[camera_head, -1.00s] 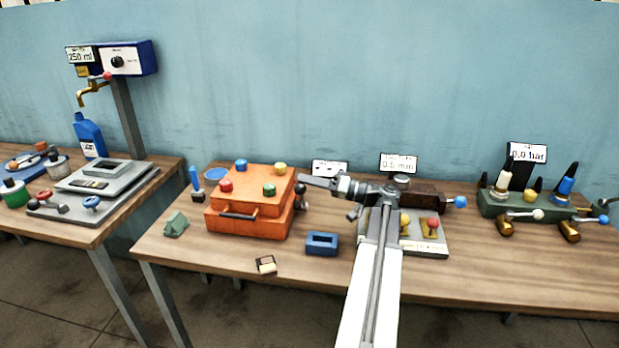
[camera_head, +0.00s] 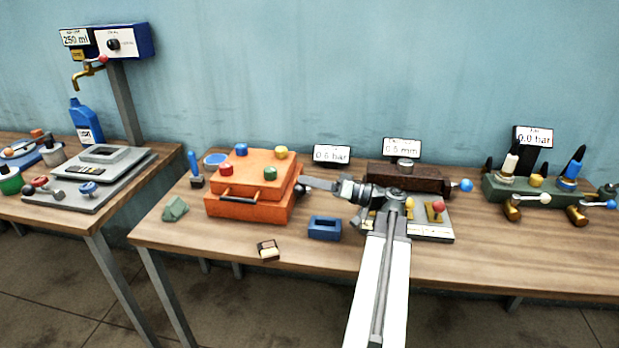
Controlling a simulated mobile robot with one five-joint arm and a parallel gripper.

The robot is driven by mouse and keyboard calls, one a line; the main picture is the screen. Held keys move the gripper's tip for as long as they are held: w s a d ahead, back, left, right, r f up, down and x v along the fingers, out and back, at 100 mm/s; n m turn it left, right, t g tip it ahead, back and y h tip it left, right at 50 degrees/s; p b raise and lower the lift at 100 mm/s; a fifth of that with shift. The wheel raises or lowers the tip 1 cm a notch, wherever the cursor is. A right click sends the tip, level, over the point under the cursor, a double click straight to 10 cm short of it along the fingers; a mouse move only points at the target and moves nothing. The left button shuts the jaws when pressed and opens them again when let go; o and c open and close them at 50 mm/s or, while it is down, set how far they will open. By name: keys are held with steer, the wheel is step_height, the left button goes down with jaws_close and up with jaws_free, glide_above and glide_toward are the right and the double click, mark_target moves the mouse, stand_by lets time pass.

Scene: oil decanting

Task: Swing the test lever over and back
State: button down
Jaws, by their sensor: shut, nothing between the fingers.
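My gripper (camera_head: 318,184) is shut and empty. It points left, with its tips beside the right side of the orange case (camera_head: 250,209). A small dark knob (camera_head: 300,190) shows right at the tips; I cannot tell whether they touch. No lever is marked as the test lever. A blue-knobbed lever (camera_head: 466,186) sticks out at the right of a dark brown block (camera_head: 425,181). A white-knobbed lever (camera_head: 545,198) and another blue-knobbed lever (camera_head: 611,204) are on the green unit (camera_head: 500,190) at the right. My wrist hides part of the plate below the brown block.
The orange case carries several coloured knobs. A blue open box (camera_head: 324,229) and a small dark-and-cream block (camera_head: 268,250) lie near the front. Displays (camera_head: 332,155) stand behind. A second table with a tap stand (camera_head: 124,95) is at the left. The front right tabletop is clear.

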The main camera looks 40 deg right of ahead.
steer(key=shift+a+f, duration=0.15)
steer(key=shift+a, duration=0.15)
step_height(320, 180, up, 5)
steer(key=w+d+p, duration=0.1)
steer(key=w+p, duration=0.1)
steer(key=p, duration=0.3)
steer(key=f+b+v, duration=0.1)
steer(key=b+v, duration=0.1)
steer(key=v, duration=0.8)
steer(key=shift+d+f+b, duration=0.15)
steer(key=shift+d+b, duration=0.15)
steer(key=shift+d, duration=0.05)
